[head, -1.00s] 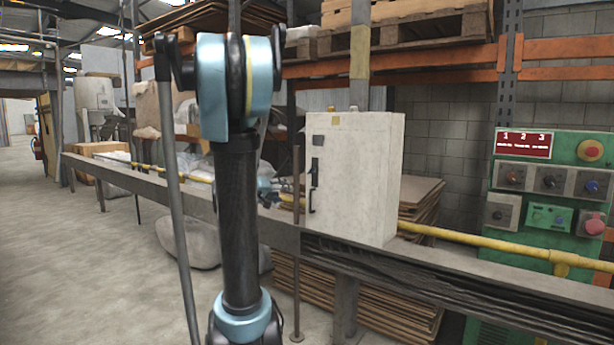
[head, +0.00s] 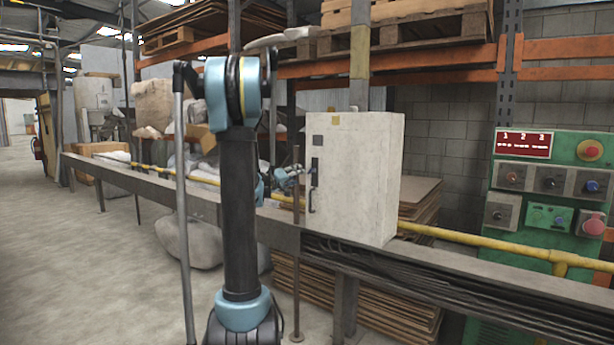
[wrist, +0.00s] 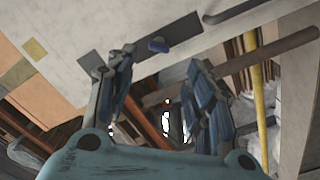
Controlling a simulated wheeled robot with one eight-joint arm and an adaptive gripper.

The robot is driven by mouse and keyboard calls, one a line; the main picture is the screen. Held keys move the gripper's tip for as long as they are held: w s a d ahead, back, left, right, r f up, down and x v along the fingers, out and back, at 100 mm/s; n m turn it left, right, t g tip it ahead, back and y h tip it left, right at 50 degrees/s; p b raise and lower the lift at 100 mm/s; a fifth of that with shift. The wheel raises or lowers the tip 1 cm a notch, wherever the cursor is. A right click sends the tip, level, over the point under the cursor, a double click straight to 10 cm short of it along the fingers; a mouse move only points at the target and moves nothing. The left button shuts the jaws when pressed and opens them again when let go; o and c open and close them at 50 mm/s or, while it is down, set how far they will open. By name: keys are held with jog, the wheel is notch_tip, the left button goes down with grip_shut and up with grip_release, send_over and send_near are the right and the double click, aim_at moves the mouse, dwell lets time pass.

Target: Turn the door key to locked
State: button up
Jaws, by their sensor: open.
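A pale upright cabinet (head: 355,180) stands on the rail, with dark plates (head: 314,172) and a dark handle (head: 312,201) along the left side of its front. In the wrist view a small blue key (wrist: 158,45) shows against a dark plate (wrist: 178,38) on the pale door (wrist: 110,25). My gripper (wrist: 160,62) is open and empty, with the key just beyond the gap between its fingertips. I see no contact. In the head view my gripper (head: 288,175) is just left of the cabinet front, partly behind my arm. The key's turn position is too small to tell.
A thin brown post (head: 296,240) stands close to the gripper, left of the cabinet. A yellow pipe (head: 480,242) runs along the grey rail (head: 130,182). A green control panel (head: 545,210) stands at the right. The floor at left is open.

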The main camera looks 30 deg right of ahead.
aim_at(309, 172)
jog(key=x, duration=1)
jog(key=c, duration=1.1)
